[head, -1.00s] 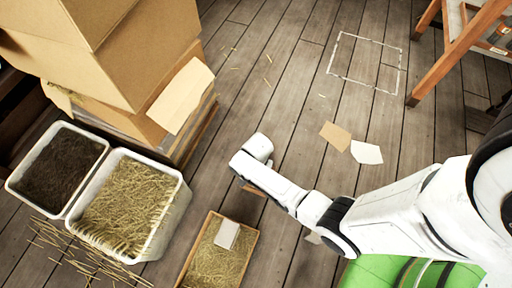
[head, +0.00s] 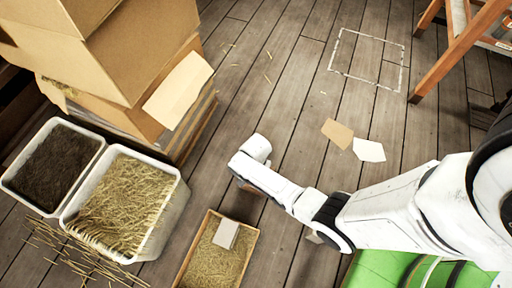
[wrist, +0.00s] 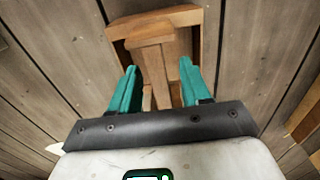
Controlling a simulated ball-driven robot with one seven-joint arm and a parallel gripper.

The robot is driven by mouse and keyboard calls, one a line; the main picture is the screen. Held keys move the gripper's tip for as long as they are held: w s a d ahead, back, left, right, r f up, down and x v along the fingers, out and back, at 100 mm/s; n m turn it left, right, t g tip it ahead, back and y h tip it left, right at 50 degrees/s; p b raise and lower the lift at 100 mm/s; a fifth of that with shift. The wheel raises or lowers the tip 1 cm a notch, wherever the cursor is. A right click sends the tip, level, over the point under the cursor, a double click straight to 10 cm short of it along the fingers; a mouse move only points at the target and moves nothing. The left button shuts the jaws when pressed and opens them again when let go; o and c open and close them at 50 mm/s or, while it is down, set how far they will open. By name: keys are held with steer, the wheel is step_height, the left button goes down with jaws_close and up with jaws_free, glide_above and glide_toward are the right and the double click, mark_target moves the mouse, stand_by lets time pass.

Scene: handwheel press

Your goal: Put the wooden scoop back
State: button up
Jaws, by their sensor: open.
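In the wrist view, a brown wooden piece, which looks like the wooden scoop (wrist: 152,34), lies over the plank floor just beyond the fingertips. Its wide part is at the top, and a narrower part runs down between the fingers. My gripper (wrist: 158,68) is open, with one teal finger on each side of this narrower part. I cannot tell whether the fingers touch it. In the head view, my white arm reaches left and hides most of the gripper and scoop. Only a small brown patch shows under the arm's end.
A shallow wooden tray (head: 183,275) of chopped straw holds a small block (head: 226,235). White bins of straw (head: 168,228) and dark material (head: 98,146) stand left, below stacked cardboard boxes (head: 130,60). Paper sheets (head: 368,150) lie near a chalk rectangle (head: 331,68). A wooden stand (head: 450,58) is upper right.

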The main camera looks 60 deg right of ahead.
step_height(320, 180, up, 12)
steer(key=p, duration=0.7)
steer(key=s+a+r+n, duration=0.1)
steer(key=s+r+n, duration=0.2)
steer(key=r+n, duration=0.2)
steer(key=s+a+r+n, duration=0.1)
steer(key=s+r+n, duration=0.3)
steer(key=r, duration=0.4)
steer(key=s+a+r+n+t, duration=0.1)
steer(key=s+r+n, duration=0.3)
steer(key=r+n, duration=0.2)
steer(key=shift+s+a+r, duration=0.25)
steer(key=shift+a+r, duration=0.1)
steer(key=shift+r, duration=0.5)
steer(key=shift+r+p, duration=0.15)
steer(key=shift+p, duration=0.15)
step_height(320, 180, up, 31)
steer(key=p, duration=3.1)
steer(key=shift+r, duration=0.15)
